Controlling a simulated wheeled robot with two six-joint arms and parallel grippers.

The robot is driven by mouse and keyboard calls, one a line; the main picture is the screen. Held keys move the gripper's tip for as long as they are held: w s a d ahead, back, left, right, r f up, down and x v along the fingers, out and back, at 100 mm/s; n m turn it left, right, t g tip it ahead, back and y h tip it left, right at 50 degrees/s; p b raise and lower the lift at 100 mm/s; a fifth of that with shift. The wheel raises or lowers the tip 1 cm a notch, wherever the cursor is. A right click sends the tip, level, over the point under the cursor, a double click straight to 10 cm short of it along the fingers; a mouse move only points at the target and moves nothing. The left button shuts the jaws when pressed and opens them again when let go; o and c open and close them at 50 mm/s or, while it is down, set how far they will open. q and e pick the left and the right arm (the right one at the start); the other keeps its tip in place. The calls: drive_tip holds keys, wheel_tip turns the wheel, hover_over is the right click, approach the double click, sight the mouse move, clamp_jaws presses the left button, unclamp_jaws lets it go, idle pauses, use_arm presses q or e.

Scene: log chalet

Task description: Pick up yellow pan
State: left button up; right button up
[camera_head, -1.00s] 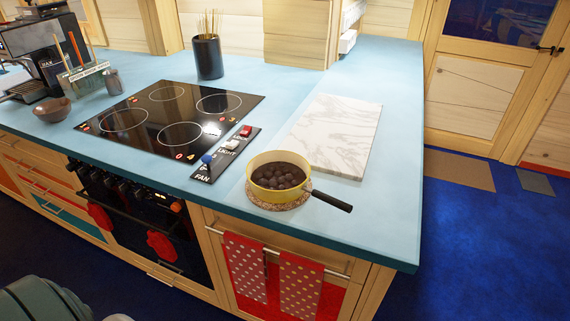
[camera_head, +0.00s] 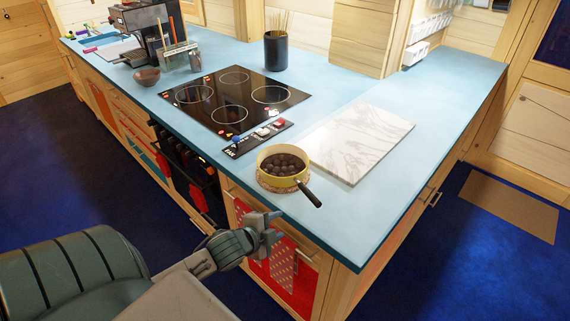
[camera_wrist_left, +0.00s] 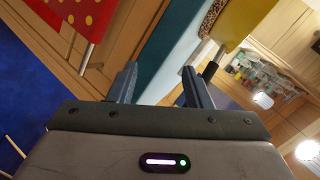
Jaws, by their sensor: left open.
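The yellow pan (camera_head: 283,168) stands on a round cork trivet on the blue counter, near its front edge. It holds several dark round pieces. My right gripper is not in view.
A marble board (camera_head: 362,143) lies right of the pan. A black cooktop (camera_head: 235,98) and a control panel (camera_head: 258,137) lie to the left. Red dotted towels (camera_head: 283,268) hang on the cabinet front by my gripper. The counter (camera_head: 450,85) is clear at the right.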

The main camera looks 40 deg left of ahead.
sight(301, 189)
use_arm(q)
drive_tip(key=w+r+m+t, duration=0.1)
drive_tip(key=w+m, duration=0.1)
drive_tip(key=w, duration=0.1)
drive_tip(key=w+r+m+t+h, duration=0.1)
drive_tip(key=w+r+m, duration=0.1)
drive_tip(key=w, duration=0.1)
drive_tip(key=w+a+r+m+h+b, duration=0.1)
drive_tip(key=w, duration=0.3)
drive_tip(key=shift+a+r+m+t, duration=0.1)
drive_tip(key=shift+r+m+t, duration=0.2)
drive_tip(key=shift+m+t, duration=0.1)
drive_tip(key=shift+w, duration=0.7)
drive_tip(key=x, duration=0.1)
drive_tip(key=p+x, duration=0.1)
drive_tip(key=x, duration=0.1)
drive_tip(key=shift+w+d+f, duration=0.15)
drive_tip(key=shift+d, duration=0.2)
drive_tip(key=shift+w+f, duration=0.2)
drive_tip(key=shift+w, duration=0.15)
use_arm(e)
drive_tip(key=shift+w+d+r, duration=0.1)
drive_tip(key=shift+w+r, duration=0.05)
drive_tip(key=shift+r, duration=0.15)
use_arm(q)
drive_tip(key=shift+s, duration=0.1)
